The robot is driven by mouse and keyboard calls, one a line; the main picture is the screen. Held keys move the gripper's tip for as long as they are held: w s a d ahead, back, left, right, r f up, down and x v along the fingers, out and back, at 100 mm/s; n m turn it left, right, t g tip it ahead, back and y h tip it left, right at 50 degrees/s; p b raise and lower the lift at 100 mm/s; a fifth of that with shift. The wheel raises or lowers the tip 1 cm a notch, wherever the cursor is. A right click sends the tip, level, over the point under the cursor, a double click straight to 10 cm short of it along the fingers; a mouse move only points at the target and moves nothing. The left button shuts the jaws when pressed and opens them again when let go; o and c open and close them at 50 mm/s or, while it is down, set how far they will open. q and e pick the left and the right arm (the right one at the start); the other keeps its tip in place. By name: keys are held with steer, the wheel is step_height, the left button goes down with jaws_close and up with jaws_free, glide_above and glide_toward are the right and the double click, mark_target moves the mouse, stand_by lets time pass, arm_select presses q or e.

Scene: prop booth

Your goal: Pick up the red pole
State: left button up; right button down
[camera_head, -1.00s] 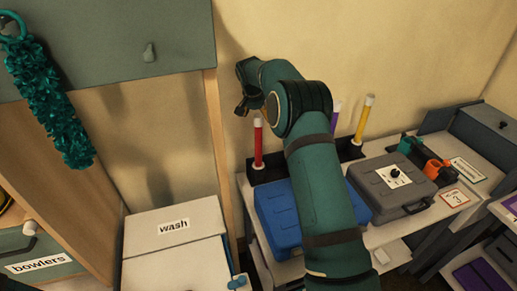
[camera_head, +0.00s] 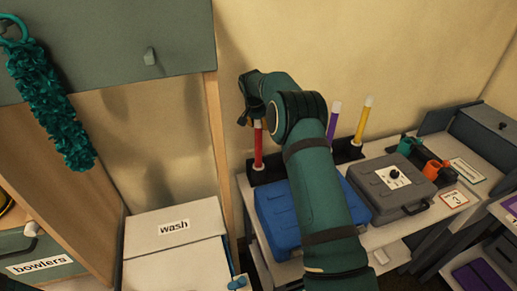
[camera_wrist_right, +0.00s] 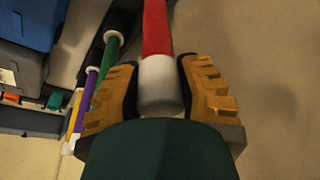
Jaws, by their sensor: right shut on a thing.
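The red pole (camera_head: 258,150) stands upright at the left end of the black rack (camera_head: 266,176) on the white shelf. My right gripper (camera_head: 250,117) is at its top end, coming from above. In the right wrist view the gripper (camera_wrist_right: 160,85) has its yellow-padded fingers on both sides of the pole's white cap (camera_wrist_right: 160,88), with the red shaft (camera_wrist_right: 156,27) running beyond it. It is shut on the pole. The pole's top is partly hidden by the gripper in the head view. My left gripper does not show.
A purple pole (camera_head: 333,122) and a yellow pole (camera_head: 363,122) stand in the same rack; a green pole (camera_wrist_right: 108,65) shows in the wrist view. A blue case (camera_head: 275,215) and grey case (camera_head: 393,190) lie in front. A wooden post (camera_head: 219,160) stands left.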

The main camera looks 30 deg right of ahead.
steer(key=shift+r, duration=0.75)
step_height(320, 180, up, 16)
steer(key=p, duration=0.2)
steer(key=shift+r, duration=0.2)
